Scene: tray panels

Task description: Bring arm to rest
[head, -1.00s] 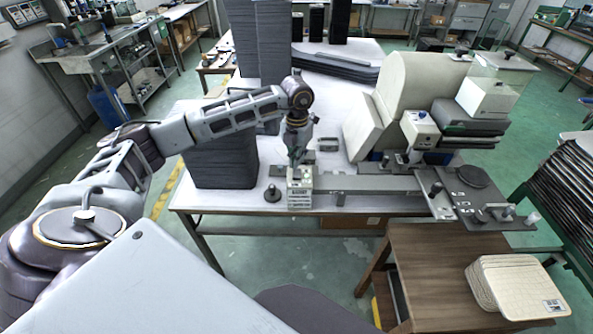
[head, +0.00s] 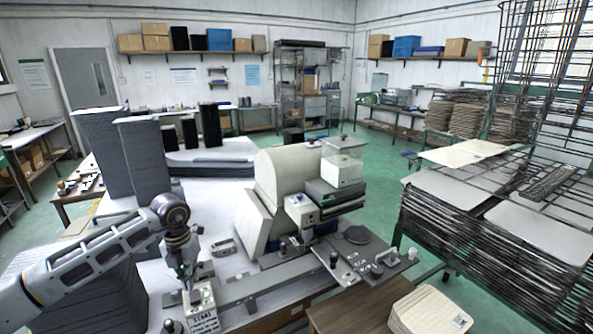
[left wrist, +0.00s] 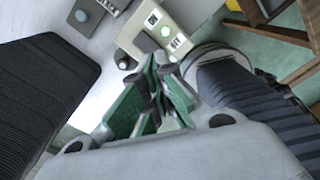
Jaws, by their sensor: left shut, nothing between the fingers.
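My left arm comes in from the left in the head view, its forearm sloping over the white table (head: 226,262). My left gripper (head: 187,284) points down, shut and empty, just above and beside a small white control box (head: 202,312) at the table's front. In the left wrist view the green-padded fingers (left wrist: 160,66) are together with nothing between them. The control box (left wrist: 150,32) shows just beyond the fingertips there; I cannot tell whether they touch it. My right arm and gripper are not in view.
Dark stacked panels (head: 92,292) stand under and beside my left forearm. A beige machine (head: 284,180) stands to the right of the gripper. Tall grey stacks (head: 140,158) rise behind the arm. A rack of panels (head: 490,235) fills the right side. Green floor (head: 385,165) is open behind the machine.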

